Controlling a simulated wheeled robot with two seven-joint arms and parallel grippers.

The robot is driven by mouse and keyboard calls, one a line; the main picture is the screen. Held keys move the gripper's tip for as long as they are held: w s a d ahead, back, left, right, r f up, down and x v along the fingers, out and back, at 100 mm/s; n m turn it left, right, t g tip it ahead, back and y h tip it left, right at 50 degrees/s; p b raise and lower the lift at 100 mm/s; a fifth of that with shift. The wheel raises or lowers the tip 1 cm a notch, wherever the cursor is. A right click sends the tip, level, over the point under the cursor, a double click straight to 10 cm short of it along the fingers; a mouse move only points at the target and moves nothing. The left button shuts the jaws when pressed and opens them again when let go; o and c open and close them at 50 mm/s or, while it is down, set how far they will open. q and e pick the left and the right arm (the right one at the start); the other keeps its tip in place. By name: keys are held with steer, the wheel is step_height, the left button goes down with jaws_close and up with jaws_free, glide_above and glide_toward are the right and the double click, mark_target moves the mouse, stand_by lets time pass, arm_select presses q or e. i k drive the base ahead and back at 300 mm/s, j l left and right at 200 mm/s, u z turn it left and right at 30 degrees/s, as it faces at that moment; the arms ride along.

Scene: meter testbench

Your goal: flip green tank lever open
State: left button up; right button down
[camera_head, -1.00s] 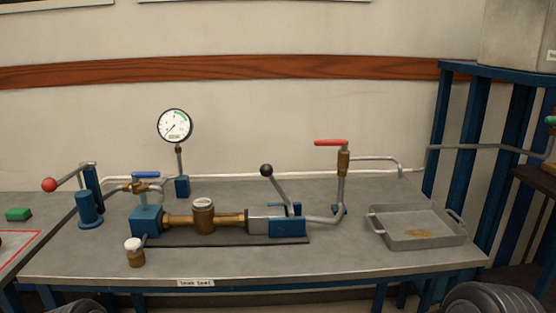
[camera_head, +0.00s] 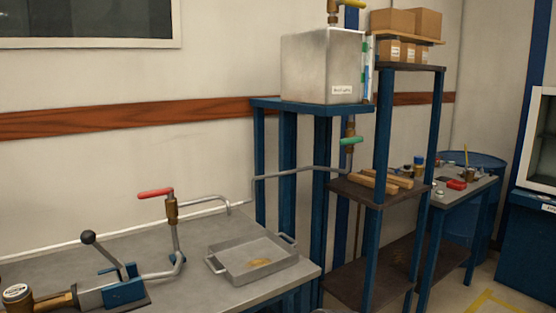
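The green tank lever (camera_head: 351,140) sits on a brass valve below the grey metal tank (camera_head: 322,66). The lever lies roughly level and points left to right across the pipe. The tank stands on a tall blue stand (camera_head: 287,150) right of the bench. A thin pipe (camera_head: 300,172) runs from the valve area left toward the bench. Neither of my grippers shows in this view, and nothing is seen touching the lever.
The grey bench (camera_head: 200,293) at left carries a red-handled valve (camera_head: 155,193), a black-knobbed lever (camera_head: 88,238) and a metal tray (camera_head: 259,268). A shelf unit (camera_head: 384,130) with boxes and wooden blocks stands just right of the stand.

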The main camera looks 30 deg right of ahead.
mark_target(356, 139)
steer(key=z, duration=1.4)
